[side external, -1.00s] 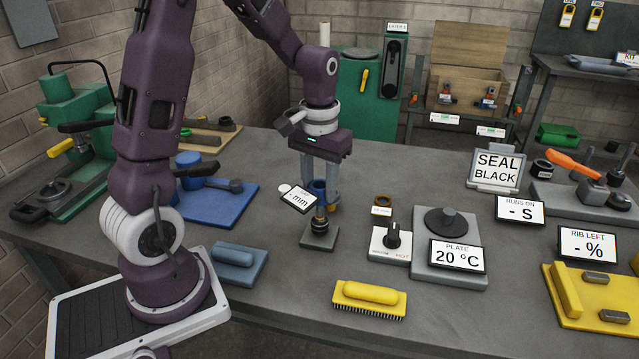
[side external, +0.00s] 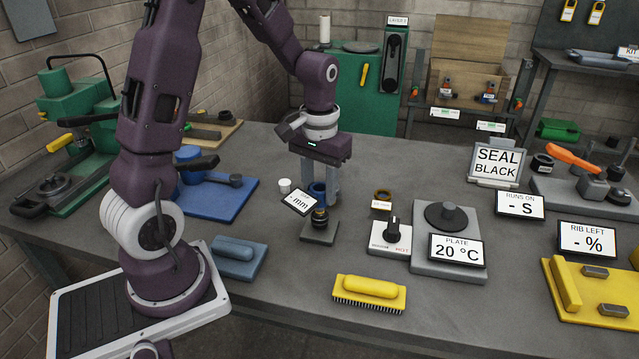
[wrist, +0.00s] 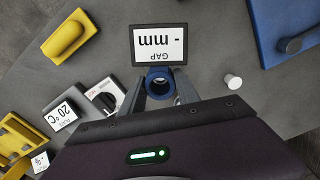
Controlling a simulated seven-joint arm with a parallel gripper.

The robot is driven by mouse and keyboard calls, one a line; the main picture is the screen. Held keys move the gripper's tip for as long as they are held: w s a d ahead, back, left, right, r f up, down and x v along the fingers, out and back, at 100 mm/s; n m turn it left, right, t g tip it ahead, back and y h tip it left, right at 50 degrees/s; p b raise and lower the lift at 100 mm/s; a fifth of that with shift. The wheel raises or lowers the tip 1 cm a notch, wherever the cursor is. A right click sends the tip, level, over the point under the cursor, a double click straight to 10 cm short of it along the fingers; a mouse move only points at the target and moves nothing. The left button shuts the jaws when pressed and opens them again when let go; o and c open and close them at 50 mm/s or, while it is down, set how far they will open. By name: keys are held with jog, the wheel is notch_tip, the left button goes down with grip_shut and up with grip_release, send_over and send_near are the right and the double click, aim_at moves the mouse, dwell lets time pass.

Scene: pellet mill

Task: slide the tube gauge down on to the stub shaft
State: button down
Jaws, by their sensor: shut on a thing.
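The tube gauge is a blue tube (side external: 318,188) with a white GAP display reading "- mm" (side external: 299,202) on its side. My gripper (side external: 320,188) is shut on the tube; in the wrist view its fingers stand on both sides of the blue rim (wrist: 159,73). The stub shaft (side external: 320,216) stands upright on a dark square base plate (side external: 319,235). The tube's lower end shows right at the shaft's top in the side view; I cannot tell whether it is around the shaft. The shaft is not clearly visible in the wrist view.
A small white cylinder (side external: 285,186) stands left of the display. A yellow brush (side external: 369,292) lies in front.

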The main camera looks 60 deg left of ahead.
dwell(0.4)
jog(key=shift+f, duration=0.9)
jog(key=shift+r, duration=0.15)
jog(key=shift+r, duration=0.25)
jog(key=shift+f, duration=1.05)
jog(key=shift+c, duration=1.2)
grip_release()
